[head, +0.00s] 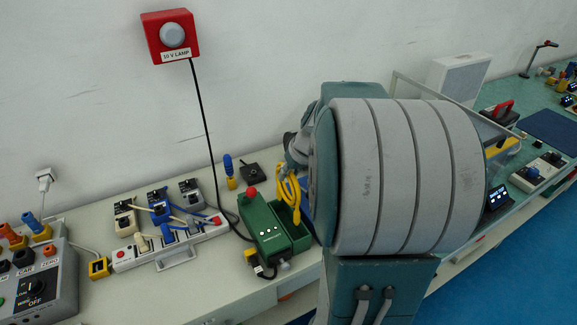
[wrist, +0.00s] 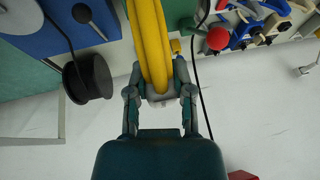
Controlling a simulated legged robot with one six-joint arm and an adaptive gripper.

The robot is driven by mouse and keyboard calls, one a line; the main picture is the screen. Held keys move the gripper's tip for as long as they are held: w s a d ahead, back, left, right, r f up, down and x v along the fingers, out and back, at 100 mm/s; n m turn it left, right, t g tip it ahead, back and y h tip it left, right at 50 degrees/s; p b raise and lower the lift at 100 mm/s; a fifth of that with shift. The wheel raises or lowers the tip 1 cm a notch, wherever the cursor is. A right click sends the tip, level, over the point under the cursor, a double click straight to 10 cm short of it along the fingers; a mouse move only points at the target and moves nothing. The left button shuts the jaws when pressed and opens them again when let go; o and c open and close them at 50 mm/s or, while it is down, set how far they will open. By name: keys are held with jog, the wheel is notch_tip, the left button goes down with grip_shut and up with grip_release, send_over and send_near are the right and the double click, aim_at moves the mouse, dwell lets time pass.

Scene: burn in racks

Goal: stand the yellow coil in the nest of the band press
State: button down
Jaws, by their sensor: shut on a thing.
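The yellow coil (head: 289,192) hangs upright from my gripper (head: 290,168) in the head view. In the wrist view, my gripper (wrist: 160,93) is shut on the coil (wrist: 150,40), which extends away from the fingertips. The green band press (head: 262,231) with a red knob stands on the bench. Its open green nest (head: 300,233) is on its right side, and the coil's lower end shows over or in it. I cannot tell whether the coil touches the nest floor. My large grey arm link hides the area to the right.
A power strip (head: 170,247) with several plugs lies left of the press. A grey control box (head: 40,280) stands far left. A red lamp box (head: 170,35) is on the wall, its black cable running down behind the press. A dark round object (wrist: 88,77) is near the gripper in the wrist view.

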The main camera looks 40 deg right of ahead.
aim_at(289, 197)
jog(key=shift+f, duration=4.1)
jog(key=shift+c, duration=2.1)
grip_release()
jog(key=shift+r, duration=0.1)
jog(key=a+v, duration=0.1)
jog(key=v, duration=1)
jog(key=shift+d+r, duration=0.4)
jog(key=shift+d, duration=0.1)
jog(key=shift+s, duration=0.15)
